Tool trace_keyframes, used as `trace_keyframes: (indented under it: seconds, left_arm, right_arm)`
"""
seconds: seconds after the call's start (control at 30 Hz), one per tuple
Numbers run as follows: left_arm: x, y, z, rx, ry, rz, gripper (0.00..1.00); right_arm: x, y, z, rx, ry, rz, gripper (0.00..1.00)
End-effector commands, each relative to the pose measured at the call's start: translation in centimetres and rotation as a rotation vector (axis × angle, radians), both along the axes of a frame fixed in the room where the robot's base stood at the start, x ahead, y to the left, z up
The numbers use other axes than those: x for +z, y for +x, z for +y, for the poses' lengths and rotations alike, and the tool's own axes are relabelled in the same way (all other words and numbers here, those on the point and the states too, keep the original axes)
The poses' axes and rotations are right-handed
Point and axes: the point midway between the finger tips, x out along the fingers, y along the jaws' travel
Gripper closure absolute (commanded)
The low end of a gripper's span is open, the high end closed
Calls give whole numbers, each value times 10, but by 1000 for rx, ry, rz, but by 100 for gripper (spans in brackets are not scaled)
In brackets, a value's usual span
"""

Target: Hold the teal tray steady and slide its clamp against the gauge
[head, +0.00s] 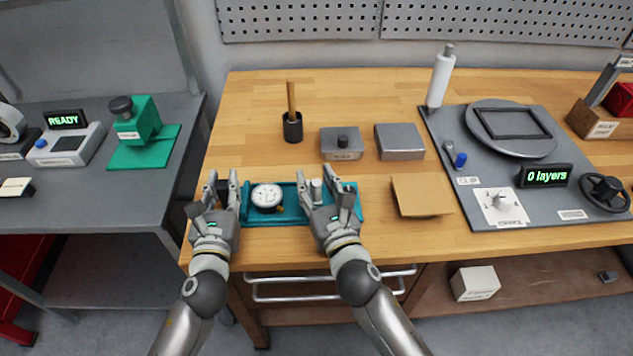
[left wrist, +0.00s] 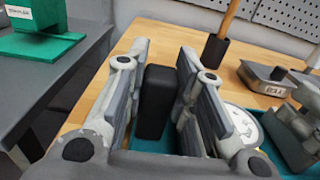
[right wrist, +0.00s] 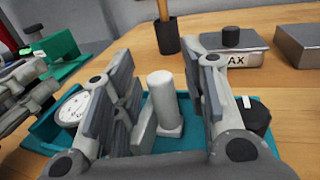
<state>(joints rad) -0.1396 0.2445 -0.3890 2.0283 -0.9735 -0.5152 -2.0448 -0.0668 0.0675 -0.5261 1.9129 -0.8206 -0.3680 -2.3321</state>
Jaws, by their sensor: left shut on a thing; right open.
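The teal tray (head: 288,221) lies at the table's front edge. The round white-faced gauge (head: 267,196) sits in its left half and shows in the right wrist view (right wrist: 76,108). The clamp, with a pale upright post (right wrist: 164,104), stands in the tray right of the gauge, apart from it in the head view. My left gripper (head: 222,184) is shut on the black block (left wrist: 154,102) at the tray's left end. My right gripper (head: 318,180) is open, its fingers on either side of the post. The clamp's base is partly hidden by the fingers.
A black knob (right wrist: 256,115) sits right of my right gripper. A tan pad (head: 421,195) lies to the right.

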Motion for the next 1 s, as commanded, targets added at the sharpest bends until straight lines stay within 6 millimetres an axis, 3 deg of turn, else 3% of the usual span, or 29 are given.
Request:
trace_keyframes:
  seconds: [0.13,0.43,0.7,1.0]
  left_arm:
    - [-5,-1,0,1,-1,10,100]
    - [-5,-1,0,1,-1,10,100]
    - [-5,-1,0,1,-1,10,100]
    - [-5,-1,-1,0,-1,9,100]
  right_arm:
    - [0,0,0,0,1,0,62]
    - [-1,0,0,0,1,0,100]
    - [-1,0,1,0,1,0,100]
    - [0,-1,29,2,3,1,100]
